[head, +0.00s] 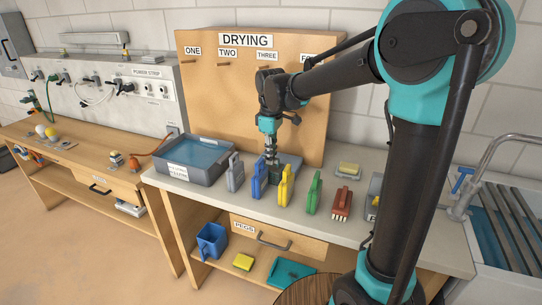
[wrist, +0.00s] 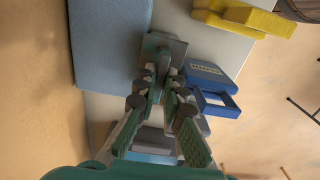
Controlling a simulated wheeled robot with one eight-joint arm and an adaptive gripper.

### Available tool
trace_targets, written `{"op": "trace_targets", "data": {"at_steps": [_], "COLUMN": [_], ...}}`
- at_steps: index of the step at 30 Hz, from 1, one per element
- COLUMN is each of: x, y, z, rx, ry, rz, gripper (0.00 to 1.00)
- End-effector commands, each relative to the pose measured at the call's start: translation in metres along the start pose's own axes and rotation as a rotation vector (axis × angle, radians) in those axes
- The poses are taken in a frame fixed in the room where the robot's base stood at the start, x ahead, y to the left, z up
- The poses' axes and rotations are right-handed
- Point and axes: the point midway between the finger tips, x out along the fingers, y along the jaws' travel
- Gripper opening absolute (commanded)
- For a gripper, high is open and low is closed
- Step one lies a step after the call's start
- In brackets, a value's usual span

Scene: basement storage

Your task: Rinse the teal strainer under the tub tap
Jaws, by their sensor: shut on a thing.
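My gripper (head: 272,158) is low over the middle of the counter, behind the blue and yellow upright handled things. In the wrist view my gripper (wrist: 163,82) is shut on a small grey-green thing (wrist: 165,43) with a square end. I cannot tell whether this is the teal strainer; the fingers hide much of it. A flat teal thing (head: 291,272) lies on the shelf below the counter, its kind unclear. The tub (head: 510,235) is at the right edge, with grey slats over a teal-blue inside. Its tap (head: 487,160) arches above it, beside a blue handle (head: 462,181).
Upright grey (head: 235,172), blue (head: 259,176), yellow (head: 285,185) and green (head: 313,192) things line the counter's front. A red brush (head: 341,202) stands right of them. A water-filled grey basin (head: 190,178) is left. The drying board (head: 225,100) stands behind. My arm hides some counter before the tub.

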Motion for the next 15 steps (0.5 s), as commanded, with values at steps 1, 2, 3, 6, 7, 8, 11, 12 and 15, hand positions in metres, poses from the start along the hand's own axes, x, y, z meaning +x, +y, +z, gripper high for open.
{"op": "trace_targets", "data": {"at_steps": [1,2,3,6,7,8,11,12,15], "x": [0.0014,0.0023,0.0019,0.0018,0.0018,0.0017,0.0017,0.0015,-0.0018], "y": [0.0001,0.0001,0.0,0.0,0.0,0.0,0.0001,0.0,0.0], "z": [-0.0001,-0.0001,-0.0001,0.0,0.0,-0.0001,-0.0001,0.0,0.0], "rx": [0.0,0.0,0.0,0.0,0.0,0.0,0.0,0.0,0.0], "ry": [0.0,0.0,0.0,0.0,0.0,0.0,0.0,0.0,0.0], "rz": [0.0,0.0,0.0,0.0,0.0,0.0,0.0,0.0,0.0], "gripper": [0.0,0.0,0.14,0.18,0.18,0.18,0.18,0.18,0.18]}}
